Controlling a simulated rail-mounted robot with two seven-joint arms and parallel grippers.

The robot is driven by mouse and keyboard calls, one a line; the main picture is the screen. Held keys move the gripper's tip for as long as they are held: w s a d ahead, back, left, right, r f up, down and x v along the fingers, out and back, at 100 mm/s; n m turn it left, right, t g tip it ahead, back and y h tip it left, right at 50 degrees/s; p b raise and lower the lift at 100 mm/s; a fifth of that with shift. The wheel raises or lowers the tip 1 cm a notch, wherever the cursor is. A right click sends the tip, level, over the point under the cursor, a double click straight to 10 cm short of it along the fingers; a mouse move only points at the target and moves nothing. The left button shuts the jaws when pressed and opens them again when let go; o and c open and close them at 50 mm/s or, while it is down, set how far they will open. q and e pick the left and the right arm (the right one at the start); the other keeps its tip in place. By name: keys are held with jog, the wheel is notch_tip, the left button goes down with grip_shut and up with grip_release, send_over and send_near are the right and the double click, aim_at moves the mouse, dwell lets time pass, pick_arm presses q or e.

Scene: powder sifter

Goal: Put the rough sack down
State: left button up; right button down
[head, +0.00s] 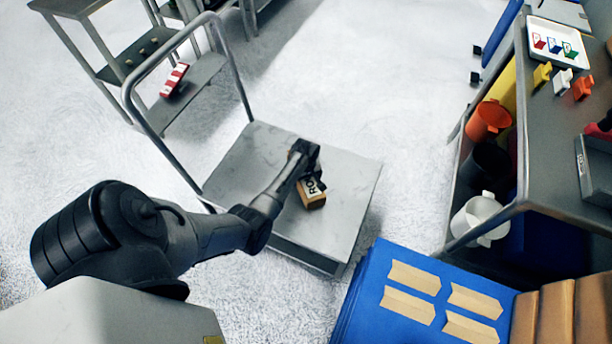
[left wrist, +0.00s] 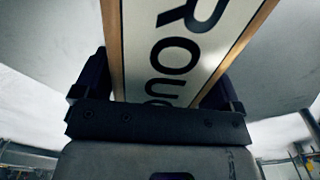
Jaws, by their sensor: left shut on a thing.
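The rough sack (head: 313,195) is a small tan block with a white label and dark lettering. In the head view it is over the flat grey deck of a cart (head: 345,175); I cannot tell whether it touches the deck. My left gripper (head: 307,172) is shut on it. In the left wrist view the sack's label (left wrist: 180,45) reads "Rou" and fills the space between the two dark fingers (left wrist: 160,90). The fingers hide part of the sack. My right gripper is not in view.
The cart has a tall looped handle (head: 158,60) on its left. A shelf unit with a grey top (head: 555,130) holds orange, black and white cups (head: 480,217) at right. A blue surface with tan pieces (head: 410,277) is at the lower right. The cart deck around the sack is clear.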

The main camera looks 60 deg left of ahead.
pick_arm(q)
jog(key=shift+w+f, duration=0.1)
jog(key=shift+f, duration=0.15)
jog(key=shift+f, duration=0.1)
